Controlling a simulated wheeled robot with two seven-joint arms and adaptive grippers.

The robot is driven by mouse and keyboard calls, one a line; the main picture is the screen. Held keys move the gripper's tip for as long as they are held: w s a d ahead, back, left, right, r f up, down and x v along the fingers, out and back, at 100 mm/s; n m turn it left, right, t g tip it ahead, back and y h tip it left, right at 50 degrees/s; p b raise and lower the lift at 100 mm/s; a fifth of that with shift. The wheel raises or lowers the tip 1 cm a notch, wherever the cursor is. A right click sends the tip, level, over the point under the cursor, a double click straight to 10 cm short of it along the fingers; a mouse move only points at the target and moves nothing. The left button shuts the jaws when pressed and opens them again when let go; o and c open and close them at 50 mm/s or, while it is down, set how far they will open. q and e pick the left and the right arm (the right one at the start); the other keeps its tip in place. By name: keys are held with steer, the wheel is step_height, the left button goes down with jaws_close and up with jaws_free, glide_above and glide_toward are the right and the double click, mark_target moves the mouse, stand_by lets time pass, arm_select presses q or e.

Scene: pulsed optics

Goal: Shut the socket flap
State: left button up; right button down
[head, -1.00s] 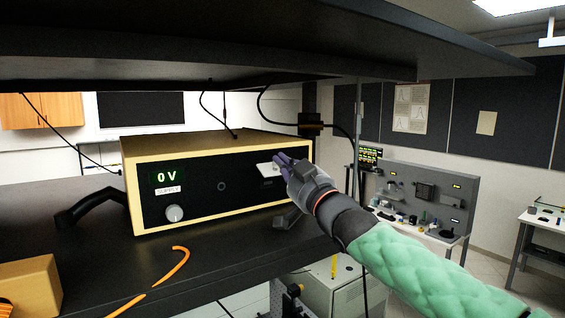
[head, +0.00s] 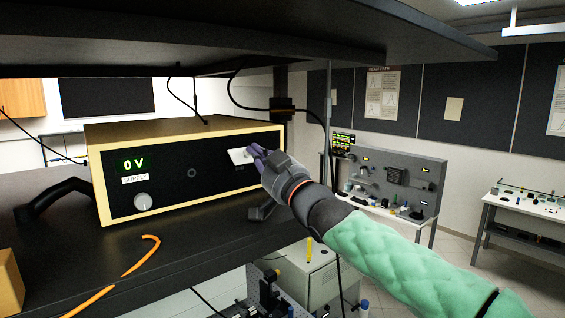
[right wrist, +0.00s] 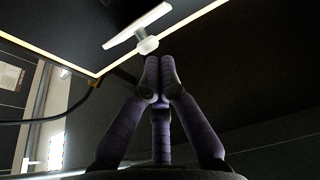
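The socket flap (head: 238,156) is a small white plate near the right end of the supply box's black front panel (head: 168,175). It stands out from the panel at a tilt. The right wrist view shows the flap (right wrist: 125,30) nearly edge-on with a pale round knob (right wrist: 147,45). My right gripper (head: 256,154) is at the flap's right side. Its purple fingers (right wrist: 158,64) are drawn together, with the tips just below the knob. I see nothing between them and cannot tell whether they touch the knob. The socket is partly hidden. My left gripper is not in view.
The supply box reads 0 V and has a grey dial (head: 143,202). A dark upper shelf (head: 270,45) hangs overhead. Black cables (head: 236,100) run behind the box.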

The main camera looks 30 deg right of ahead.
steer(key=s+d, duration=0.2)
steer(key=s, duration=1.1)
steer(key=shift+f, duration=0.2)
steer(key=c, duration=2)
jaws_free()
steer(key=shift+s, duration=0.25)
steer(key=shift+s+f, duration=0.1)
steer(key=shift+s, duration=0.05)
